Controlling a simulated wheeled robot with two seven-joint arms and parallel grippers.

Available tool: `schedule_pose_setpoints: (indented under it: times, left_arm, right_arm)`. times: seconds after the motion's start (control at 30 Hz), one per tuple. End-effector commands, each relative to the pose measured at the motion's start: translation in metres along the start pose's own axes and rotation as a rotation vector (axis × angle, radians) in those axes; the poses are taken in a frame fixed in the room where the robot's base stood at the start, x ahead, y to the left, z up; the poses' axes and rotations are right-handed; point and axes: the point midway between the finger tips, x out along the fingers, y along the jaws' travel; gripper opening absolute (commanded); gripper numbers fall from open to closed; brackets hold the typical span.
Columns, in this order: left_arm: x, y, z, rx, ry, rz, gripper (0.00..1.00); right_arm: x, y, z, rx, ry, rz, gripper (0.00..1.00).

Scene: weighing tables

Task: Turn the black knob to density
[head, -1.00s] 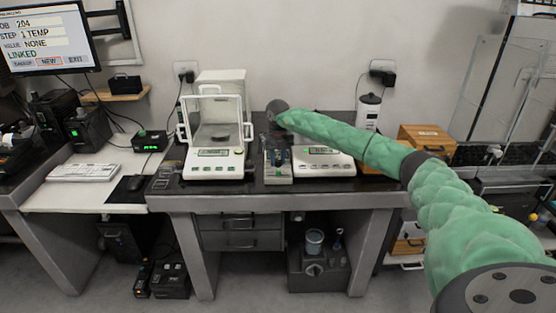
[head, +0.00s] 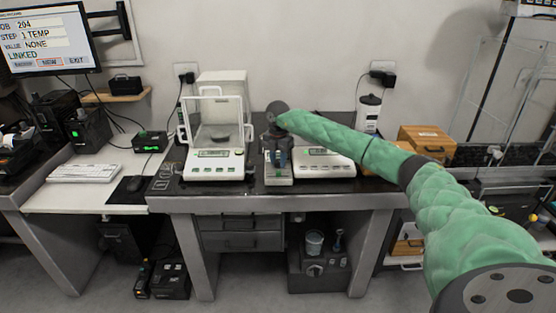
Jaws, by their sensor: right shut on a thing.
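My right gripper (head: 277,158) points down at a small grey box (head: 279,181) that stands between two white balances on the dark table. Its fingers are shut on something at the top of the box. The black knob itself is hidden by the fingers, and its setting cannot be read. The left balance (head: 214,166) has a glass draft shield and a lit display. My left gripper is not in view.
A monitor (head: 45,40) at the upper left shows job 204, step 1 temp, value none, linked. A wooden box (head: 425,138) stands to the right. A dark unit (head: 318,270) sits under the table.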

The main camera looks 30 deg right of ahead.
Motion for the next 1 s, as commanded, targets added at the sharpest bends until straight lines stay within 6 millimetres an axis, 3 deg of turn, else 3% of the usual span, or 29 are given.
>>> schedule_pose_setpoints:
  times: [0.33, 0.87, 0.9, 1.0]
  left_arm:
    - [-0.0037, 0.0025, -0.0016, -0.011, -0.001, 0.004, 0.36]
    - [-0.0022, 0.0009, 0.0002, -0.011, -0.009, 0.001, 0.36]
    - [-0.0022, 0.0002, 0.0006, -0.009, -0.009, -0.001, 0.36]
    - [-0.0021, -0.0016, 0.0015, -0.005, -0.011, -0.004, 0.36]
  right_arm:
    - [-0.0036, 0.0006, 0.0021, 0.143, -0.003, 0.005, 0.06]
    - [-0.0037, 0.0006, 0.0023, 0.17, -0.003, 0.006, 0.06]
    - [-0.0037, 0.0006, 0.0023, 0.17, -0.003, 0.006, 0.3]
    - [-0.0032, 0.0005, 0.0019, 0.169, -0.002, 0.005, 0.5]
